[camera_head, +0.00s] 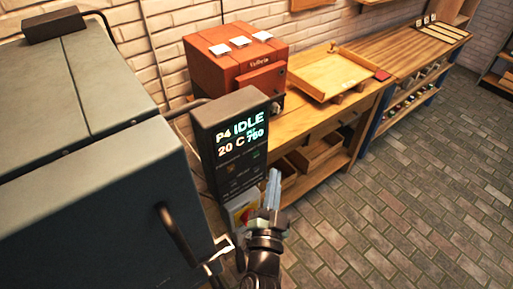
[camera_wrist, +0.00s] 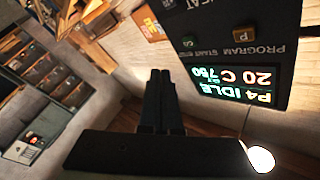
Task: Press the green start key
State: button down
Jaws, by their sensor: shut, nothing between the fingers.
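The dark control panel (camera_head: 207,125) of the kiln stands upright in the head view, with a lit display (camera_head: 240,135) reading P4 IDLE, 20 C and 750. The wrist view shows the panel (camera_wrist: 225,15) upside down at the upper right, with its display (camera_wrist: 235,84). The green key (camera_wrist: 188,42) sits beside a yellowish P key (camera_wrist: 242,37), near PROGRAM and START lettering. My gripper (camera_head: 273,174) is shut and empty, just right of the panel's lower part. In the wrist view my gripper (camera_wrist: 160,73) points up, left of and below the green key, apart from it.
The big grey kiln (camera_head: 90,130) with its handle (camera_head: 178,235) fills the left. A red box (camera_head: 215,75) and a wooden tray (camera_head: 325,72) stand on the workbench (camera_head: 300,117) behind. The brick floor at the right is clear.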

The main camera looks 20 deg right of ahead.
jog(key=shift+w+a+p, duration=0.2)
jog(key=shift+w+a, duration=0.05)
jog(key=shift+w, duration=0.4)
jog(key=shift+w+a+p, duration=0.15)
jog(key=shift+w+a, duration=0.05)
jog(key=shift+w, duration=0.4)
jog(key=shift+w+a+p, duration=0.2)
jog(key=shift+w+a, duration=0.05)
jog(key=shift+w, duration=0.4)
dwell(0.6)
jog(key=shift+w+a, duration=0.15)
jog(key=shift+w, duration=0.25)
jog(key=shift+w+a, duration=0.15)
jog(key=shift+w, duration=0.2)
dwell(0.5)
dwell(0.3)
jog(key=shift+s+d, duration=0.3)
jog(key=shift+s, duration=0.45)
jog(key=shift+s, duration=0.1)
jog(key=shift+s+d+b, duration=0.25)
jog(key=shift+s+d, duration=0.05)
jog(key=shift+s, duration=0.45)
jog(key=shift+s+d+b, duration=0.25)
jog(key=shift+s+b, duration=0.05)
jog(key=shift+s, duration=0.45)
jog(key=shift+s+d+b, duration=0.25)
jog(key=shift+s+d, duration=0.05)
jog(key=shift+s, duration=0.45)
